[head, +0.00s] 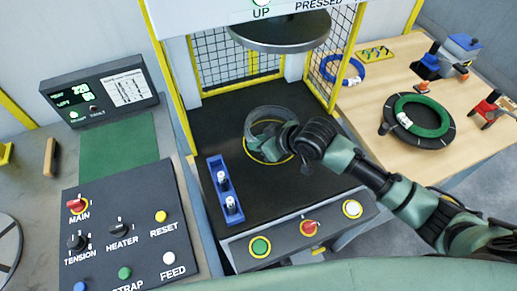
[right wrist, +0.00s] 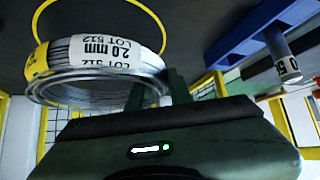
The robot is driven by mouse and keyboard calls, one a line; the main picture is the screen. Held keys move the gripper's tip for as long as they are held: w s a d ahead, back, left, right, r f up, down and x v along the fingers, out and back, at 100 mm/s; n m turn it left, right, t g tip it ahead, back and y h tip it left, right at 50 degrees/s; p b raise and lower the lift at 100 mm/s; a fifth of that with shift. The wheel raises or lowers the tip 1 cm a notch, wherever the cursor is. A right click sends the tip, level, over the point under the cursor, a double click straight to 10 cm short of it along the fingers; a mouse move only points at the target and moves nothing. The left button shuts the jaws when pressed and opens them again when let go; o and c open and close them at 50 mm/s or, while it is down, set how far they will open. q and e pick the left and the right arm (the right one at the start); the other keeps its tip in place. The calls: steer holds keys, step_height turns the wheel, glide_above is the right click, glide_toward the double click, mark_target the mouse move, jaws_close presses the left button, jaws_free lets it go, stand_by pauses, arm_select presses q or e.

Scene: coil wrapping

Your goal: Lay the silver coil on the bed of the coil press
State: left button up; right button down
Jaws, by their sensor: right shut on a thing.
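The silver coil (head: 259,117) is over the black bed (head: 300,189) of the coil press, partly covering the yellow ring marked there. In the right wrist view the coil (right wrist: 95,72) carries a white and yellow label reading 2.0 mm, LOT 512. My right gripper (right wrist: 160,92) is shut on the near side of its wound rim. In the head view the right gripper (head: 288,138) reaches in from the right and hides part of the coil. I cannot tell whether the coil touches the bed. My left gripper is not in view.
The round press plate (head: 278,34) hangs above the back of the bed. A blue holder (head: 226,190) with two small posts stands at the bed's left. Yellow-framed mesh guards enclose the back. The right table holds a green coil (head: 424,117) and a blue coil (head: 343,71).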

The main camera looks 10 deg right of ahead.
mark_target(259, 157)
steer(key=shift+f, duration=2.05)
steer(key=c, duration=1.3)
jaws_free()
steer(key=shift+f, duration=0.15)
steer(key=v, duration=1.2)
steer(key=shift+s+b, duration=0.1)
steer(key=shift+b, duration=0.3)
